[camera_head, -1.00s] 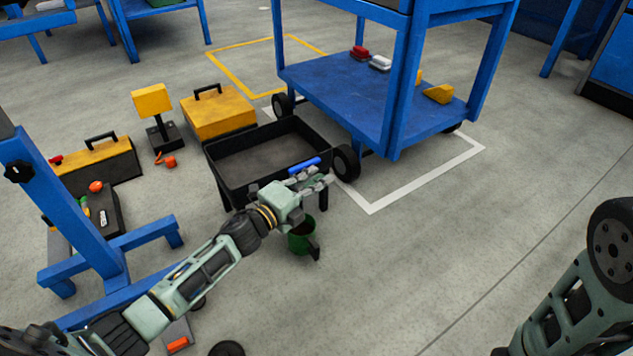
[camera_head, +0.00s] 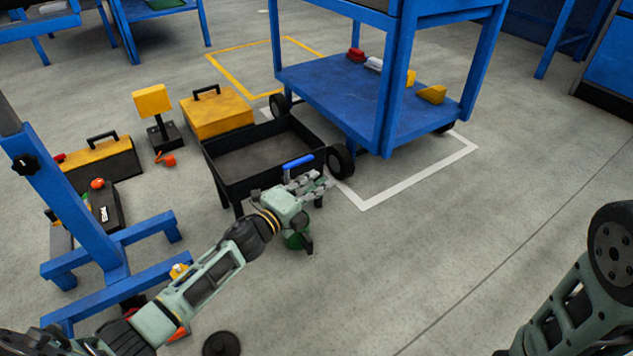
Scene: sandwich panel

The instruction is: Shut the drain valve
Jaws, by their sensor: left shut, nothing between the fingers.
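The drain valve's blue lever handle (camera_head: 298,161) shows at the near right corner of a black tray (camera_head: 222,182) on legs. The lever lies slanted, its right end higher in the picture. My left gripper (camera_head: 312,184) is shut and empty, just below the lever in the picture; I cannot tell whether it touches it. The gripper hides the valve body. A green bucket (camera_head: 293,241) stands under that corner, mostly hidden by my left wrist. My right arm shows at the right edge, but its gripper is out of view.
A blue cart (camera_head: 335,98) with black wheels stands right behind the tray. Yellow toolboxes (camera_head: 218,117) and a yellow-headed stand (camera_head: 152,101) are at the left, beyond a blue frame (camera_head: 70,220). The floor at right is clear.

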